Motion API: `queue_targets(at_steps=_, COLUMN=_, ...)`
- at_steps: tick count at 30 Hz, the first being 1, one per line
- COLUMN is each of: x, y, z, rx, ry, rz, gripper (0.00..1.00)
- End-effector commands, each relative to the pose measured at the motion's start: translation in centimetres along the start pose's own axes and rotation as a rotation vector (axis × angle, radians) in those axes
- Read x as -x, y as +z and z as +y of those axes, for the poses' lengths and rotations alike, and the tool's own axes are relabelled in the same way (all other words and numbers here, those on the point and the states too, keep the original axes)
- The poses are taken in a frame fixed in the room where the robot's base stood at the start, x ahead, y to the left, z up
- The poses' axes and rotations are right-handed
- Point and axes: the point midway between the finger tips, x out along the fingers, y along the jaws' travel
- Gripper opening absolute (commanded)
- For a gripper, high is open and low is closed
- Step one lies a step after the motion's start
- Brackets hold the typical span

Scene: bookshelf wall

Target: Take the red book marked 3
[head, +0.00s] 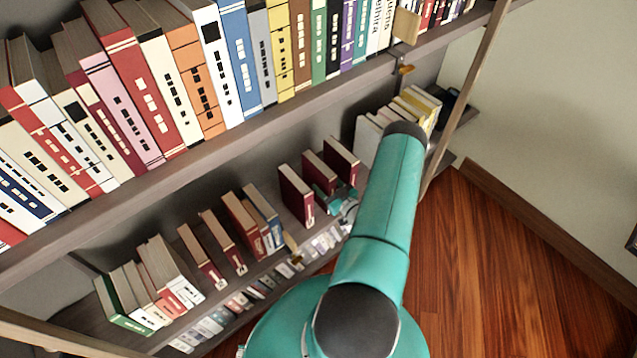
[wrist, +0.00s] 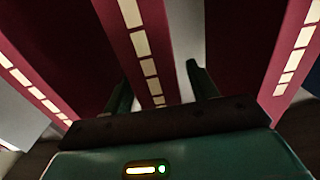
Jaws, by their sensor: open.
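Three dark red books stand apart on the lower shelf in the head view: a left one (head: 296,195), a middle one (head: 318,171) and a right one (head: 342,160). No number 3 can be read on any of them. My gripper (head: 334,198) is at their lower front, partly hidden by my arm. In the wrist view my gripper (wrist: 160,85) is open, with one finger on each side of a red book's spine (wrist: 144,45) with pale blocks. Whether the fingers touch it, I cannot tell. Other red books flank it at the left (wrist: 35,85) and right (wrist: 290,60).
The upper shelf (head: 200,155), packed with books, overhangs the lower one. More books (head: 225,240) stand to the left on the lower shelf, and pale books (head: 410,105) to the right. A slanted post (head: 465,100) is at the right. The wooden floor (head: 500,270) is clear.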

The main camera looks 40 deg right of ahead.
Motion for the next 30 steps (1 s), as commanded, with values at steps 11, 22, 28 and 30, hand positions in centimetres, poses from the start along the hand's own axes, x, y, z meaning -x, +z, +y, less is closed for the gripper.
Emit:
queue_targets(at_steps=11, x=-2.0, y=0.0, z=-0.1, rx=0.0, ry=-0.001, rz=0.0, gripper=0.56)
queue_targets(at_steps=22, x=-1.9, y=0.0, z=-0.1, rx=0.0, ry=-0.001, rz=0.0, gripper=0.0)
queue_targets(at_steps=28, x=-2.0, y=-0.2, z=-0.1, rx=0.001, ry=-0.001, rz=0.004, gripper=0.0)
queue_targets(at_steps=30, x=-2.0, y=-0.2, z=-0.1, rx=0.002, ry=-0.001, rz=0.004, gripper=0.0)
